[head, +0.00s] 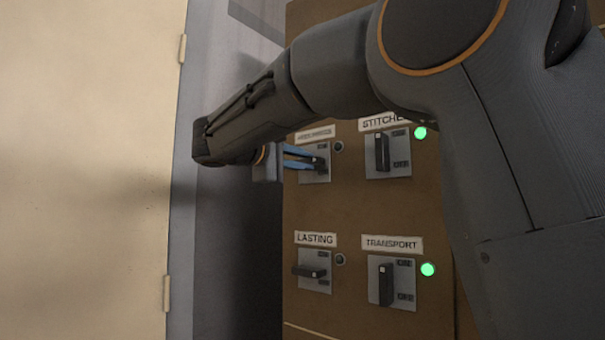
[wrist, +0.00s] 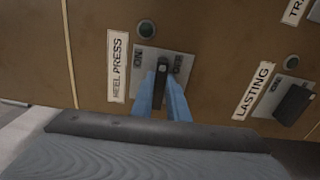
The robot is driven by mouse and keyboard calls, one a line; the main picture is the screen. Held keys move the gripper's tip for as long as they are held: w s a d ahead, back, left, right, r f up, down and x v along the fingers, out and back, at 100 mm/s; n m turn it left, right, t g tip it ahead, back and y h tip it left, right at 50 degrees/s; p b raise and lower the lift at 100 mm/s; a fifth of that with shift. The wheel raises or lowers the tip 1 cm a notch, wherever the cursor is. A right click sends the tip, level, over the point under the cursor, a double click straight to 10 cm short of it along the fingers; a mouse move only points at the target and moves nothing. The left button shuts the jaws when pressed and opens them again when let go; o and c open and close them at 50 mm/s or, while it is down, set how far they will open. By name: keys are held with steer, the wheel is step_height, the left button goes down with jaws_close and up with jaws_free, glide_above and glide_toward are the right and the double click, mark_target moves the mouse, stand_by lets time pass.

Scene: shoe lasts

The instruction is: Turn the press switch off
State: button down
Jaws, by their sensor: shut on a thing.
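The heel press switch is a dark handle (wrist: 162,73) on a grey plate marked ON and OFF, labelled HEEL PRESS in the wrist view. Its handle lies about level, across the line between ON and OFF. The switch plate also shows in the head view (head: 318,175), partly covered by my gripper. The round lamp (wrist: 147,28) beside it is dark. My gripper (head: 312,161) has its blue fingers on either side of the handle and is shut on it; the fingers also show in the wrist view (wrist: 162,98).
The stitcher switch (head: 382,152) and transport switch (head: 386,283) have upright handles and lit green lamps. The lasting switch (head: 310,271) has a level handle and a dark lamp. All sit on a brown panel (head: 345,215). A pale door (head: 85,170) stands to the left.

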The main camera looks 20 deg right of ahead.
steer(key=shift+m, duration=0.3)
steer(key=c, duration=1.7)
jaws_free()
steer(key=shift+a, duration=0.1)
steer(key=b+v, duration=0.1)
steer(key=v, duration=0.6)
steer(key=shift+s+a, duration=0.25)
steer(key=shift+a, duration=0.05)
